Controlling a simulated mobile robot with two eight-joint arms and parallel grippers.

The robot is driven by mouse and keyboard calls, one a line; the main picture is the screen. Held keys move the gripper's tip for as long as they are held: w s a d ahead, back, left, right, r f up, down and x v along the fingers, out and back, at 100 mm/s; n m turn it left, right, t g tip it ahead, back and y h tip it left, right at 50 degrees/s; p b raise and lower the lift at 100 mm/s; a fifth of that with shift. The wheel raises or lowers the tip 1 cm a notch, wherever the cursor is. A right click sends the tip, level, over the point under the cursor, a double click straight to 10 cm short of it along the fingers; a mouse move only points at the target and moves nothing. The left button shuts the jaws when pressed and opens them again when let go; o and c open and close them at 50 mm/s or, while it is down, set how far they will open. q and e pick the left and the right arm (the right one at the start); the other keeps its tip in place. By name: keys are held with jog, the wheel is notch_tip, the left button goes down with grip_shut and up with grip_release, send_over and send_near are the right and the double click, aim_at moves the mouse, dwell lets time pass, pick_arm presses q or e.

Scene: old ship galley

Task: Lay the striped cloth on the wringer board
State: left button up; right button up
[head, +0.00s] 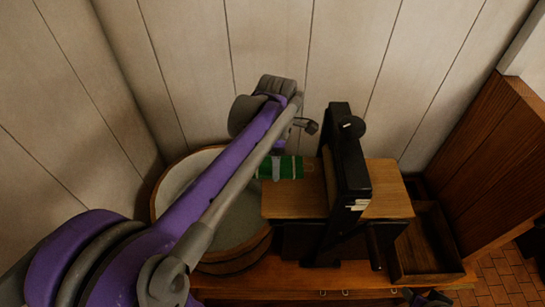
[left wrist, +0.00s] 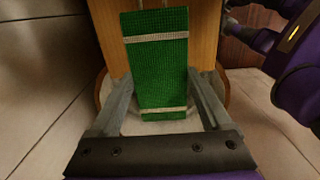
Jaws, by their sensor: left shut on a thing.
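The striped cloth (head: 290,167) is green with pale bands. It lies flat at the left end of the wooden wringer board (head: 290,203). In the left wrist view, the cloth (left wrist: 157,75) runs lengthwise over the board (left wrist: 206,30), and its near end reaches past the board's edge above the tub. My left gripper (left wrist: 161,78) is shut on the cloth, one finger along each side. Whether the cloth rests fully on the board is hard to tell.
The black wringer frame (head: 346,165) stands upright across the board, right of the cloth. A round wooden tub (head: 163,190) stands left, partly under my arm. An open wooden tray (head: 428,240) lies at right on the wooden bench (head: 290,281). Plank walls close in behind.

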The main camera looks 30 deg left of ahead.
aim_at(287, 184)
pick_arm(q)
jog(key=f+b, duration=0.1)
jog(key=f, duration=0.1)
jog(key=w+d+f+b, duration=0.1)
jog(key=f, duration=0.1)
jog(key=d+f, duration=0.1)
jog(key=f, duration=0.1)
jog(key=shift+w+d+f+b, duration=0.15)
jog(key=shift+w+d+b, duration=0.1)
jog(key=shift+b, duration=0.15)
jog(key=shift+w+d+f, duration=0.2)
jog(key=shift+f, duration=0.15)
pick_arm(e)
jog(key=shift+g, duration=0.3)
jog(key=shift+s+f, duration=0.35)
jog(key=shift+f, duration=0.5)
jog(key=shift+s+f, duration=0.4)
jog(key=shift+f, duration=0.45)
jog(key=shift+s+f, duration=0.35)
jog(key=shift+f, duration=0.5)
pick_arm(q)
jog(key=o, duration=1.2)
jog(key=shift+r, duration=0.1)
notch_tip(287, 184, up, 11)
jog(key=shift+f, duration=0.15)
pick_arm(e)
jog(key=shift+w+r, duration=0.2)
jog(key=shift+r, duration=0.25)
